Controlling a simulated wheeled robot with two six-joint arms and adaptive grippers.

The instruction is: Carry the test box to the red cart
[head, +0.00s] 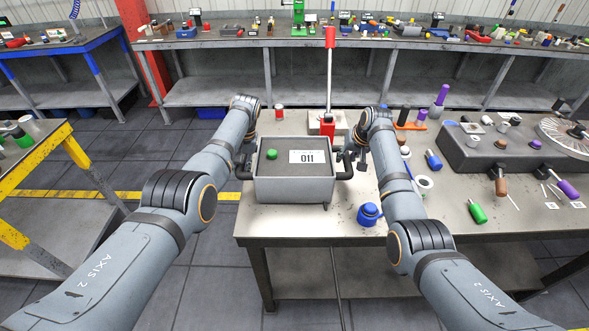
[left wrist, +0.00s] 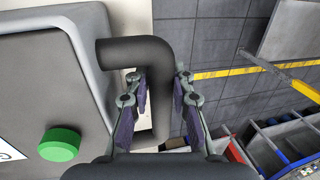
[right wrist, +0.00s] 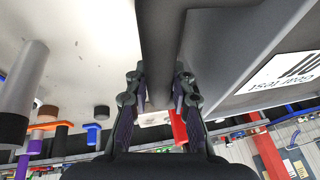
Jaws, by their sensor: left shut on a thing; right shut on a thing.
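The test box (head: 290,187) is a grey box with a dark top, a green button (head: 271,154) and a white label reading 011. It is at the left end of the workbench, and I cannot tell whether it touches the top. Black handles stick out at both sides. My left gripper (left wrist: 159,92) is shut on the left handle (left wrist: 130,52). My right gripper (right wrist: 160,90) is shut on the right handle (right wrist: 159,40). In the head view the fingers are small and partly hidden by the arms. I see no red cart for certain.
The workbench (head: 290,221) holds a blue round object (head: 369,214) right of the box, a red-handled lever (head: 329,80) behind it and a grey unit (head: 470,150) further right. A yellow-edged table (head: 35,165) stands at left. Dark floor lies between.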

